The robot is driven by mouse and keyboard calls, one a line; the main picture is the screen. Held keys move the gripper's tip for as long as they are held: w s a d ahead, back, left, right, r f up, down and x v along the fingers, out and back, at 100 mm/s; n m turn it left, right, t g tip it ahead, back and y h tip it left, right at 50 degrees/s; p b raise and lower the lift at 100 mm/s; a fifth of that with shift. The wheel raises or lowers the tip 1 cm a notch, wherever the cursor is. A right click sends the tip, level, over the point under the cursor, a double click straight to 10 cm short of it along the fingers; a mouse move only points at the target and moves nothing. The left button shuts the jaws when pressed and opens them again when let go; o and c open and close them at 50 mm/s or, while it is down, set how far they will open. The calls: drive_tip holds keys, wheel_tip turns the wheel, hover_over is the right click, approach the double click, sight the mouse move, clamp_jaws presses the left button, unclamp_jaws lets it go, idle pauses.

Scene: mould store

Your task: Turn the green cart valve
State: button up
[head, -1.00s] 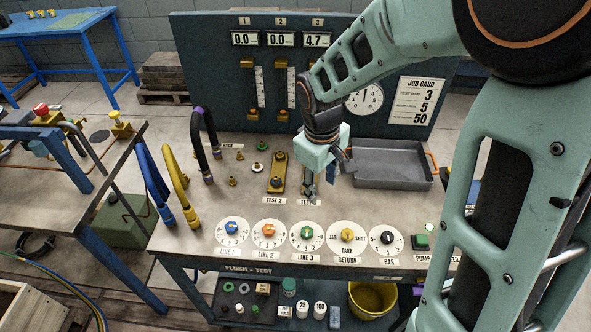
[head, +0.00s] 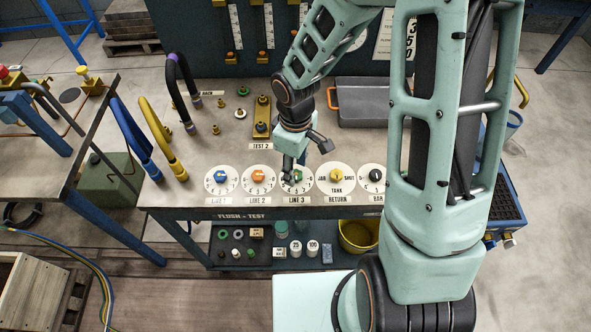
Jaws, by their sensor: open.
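The green valve knob (head: 298,177) sits at the centre of a round white dial marked LINE 3, on the front of the bench top. My gripper (head: 297,170) is open and points down right over this dial. Its fingers partly hide the knob and the dial's numbers. I cannot tell whether a finger touches the knob, nor exactly where its pointer stands.
A blue knob (head: 221,177) and an orange knob (head: 259,176) sit left of it. A yellow knob (head: 336,175) and a black knob (head: 376,174) sit right. A grey tray (head: 372,108) lies behind. Yellow and blue hoses (head: 160,135) stand at the left.

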drive_tip(key=shift+f, duration=0.7)
drive_tip(key=shift+c, duration=0.5)
drive_tip(key=c, duration=1)
drive_tip(key=shift+f+m+b, duration=0.1)
drive_tip(key=shift+m+b, duration=0.4)
clamp_jaws()
drive_tip(key=o, duration=1.1)
unclamp_jaws()
drive_tip(key=shift+r, duration=0.2)
